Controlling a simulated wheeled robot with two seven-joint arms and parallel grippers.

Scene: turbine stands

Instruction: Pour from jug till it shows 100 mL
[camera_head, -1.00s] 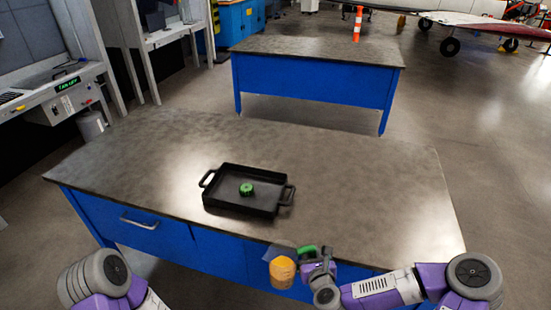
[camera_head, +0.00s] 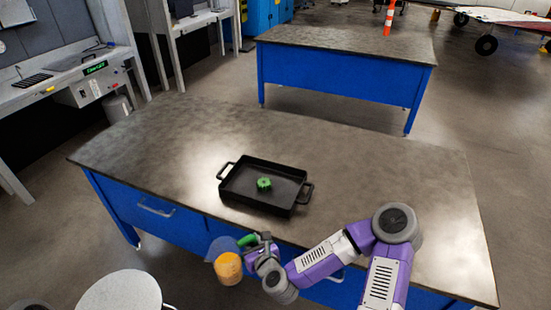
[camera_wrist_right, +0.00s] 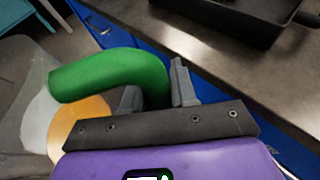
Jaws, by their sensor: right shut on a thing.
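The jug (camera_head: 229,267) is clear with orange liquid inside and a green handle (camera_head: 247,241). My right gripper (camera_head: 259,246) is shut on this handle and holds the jug beyond the near table edge, in front of the blue side. In the right wrist view the green handle (camera_wrist_right: 115,75) arches into the jaws, and the orange liquid (camera_wrist_right: 80,120) shows behind it through the clear wall. A volume mark cannot be read. A black tray (camera_head: 240,192) with two handles lies on the table, holding a green ribbed cap-like part (camera_head: 264,184). My left gripper is out of view.
The grey table top (camera_head: 370,180) is clear around the tray. A round white stool (camera_head: 120,292) stands on the floor at the lower left. A second blue table (camera_head: 340,75) stands behind. A console with a green display (camera_head: 96,67) is at the left.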

